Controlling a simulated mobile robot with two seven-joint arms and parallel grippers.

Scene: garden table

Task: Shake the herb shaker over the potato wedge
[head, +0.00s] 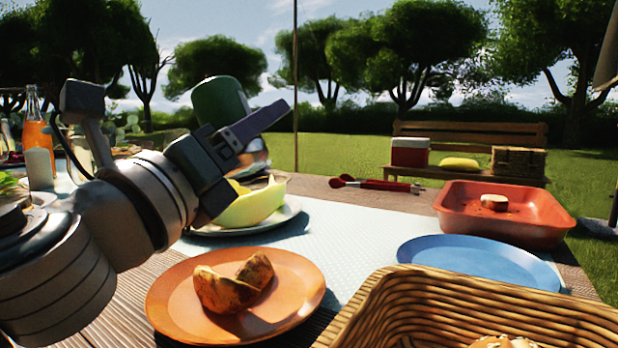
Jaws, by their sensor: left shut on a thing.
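My left gripper (243,138) is shut on the herb shaker (219,101), a green cylinder with a pale, shiny end. The shaker is held tilted in the air, its green part up and its pale end low and to the right; the gripper hides its middle. Brown potato wedges (225,290) lie on an orange plate (290,315) at the front. In the picture the shaker is above and behind this plate; I cannot tell if it is directly over it. My right gripper is not in view.
A plate with melon (252,207) stands behind the orange plate. A blue plate (480,262), a red tray (540,228) and a wicker basket (395,310) are at right. Red-handled tongs (385,185) lie at the back. A juice bottle (37,130) stands far left.

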